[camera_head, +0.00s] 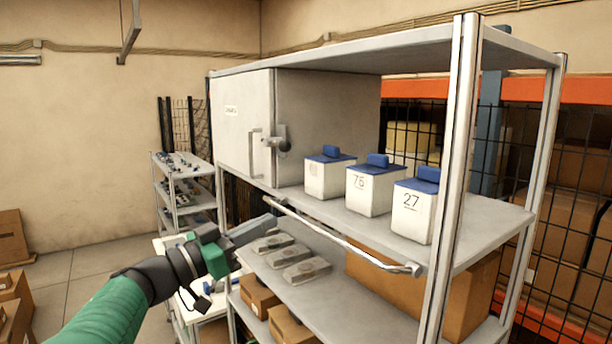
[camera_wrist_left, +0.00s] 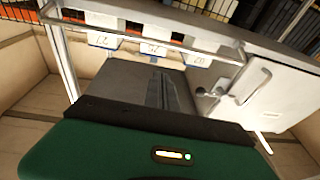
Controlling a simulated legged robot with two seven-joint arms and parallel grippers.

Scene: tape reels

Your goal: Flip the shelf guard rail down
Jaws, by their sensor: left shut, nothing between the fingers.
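The guard rail (camera_head: 340,240) is a thin metal bar along the front edge of the shelf with the numbered boxes. In the head view it sits out in front of that edge, at about its height or slightly below. An end bracket shows at its right end. The rail also crosses the upper part of the left wrist view (camera_wrist_left: 150,40). My left gripper (camera_head: 270,224) is shut and empty, just below and in front of the rail's left end. Whether it touches the rail cannot be told. It also shows in the left wrist view (camera_wrist_left: 162,78). My right gripper is not in view.
White boxes with blue lids (camera_head: 374,190) stand on the shelf behind the rail. A grey cabinet (camera_head: 240,125) with a handle is at the left. Flat metal pieces (camera_head: 290,255) lie on the shelf below. A metal post (camera_head: 455,180) stands at the right.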

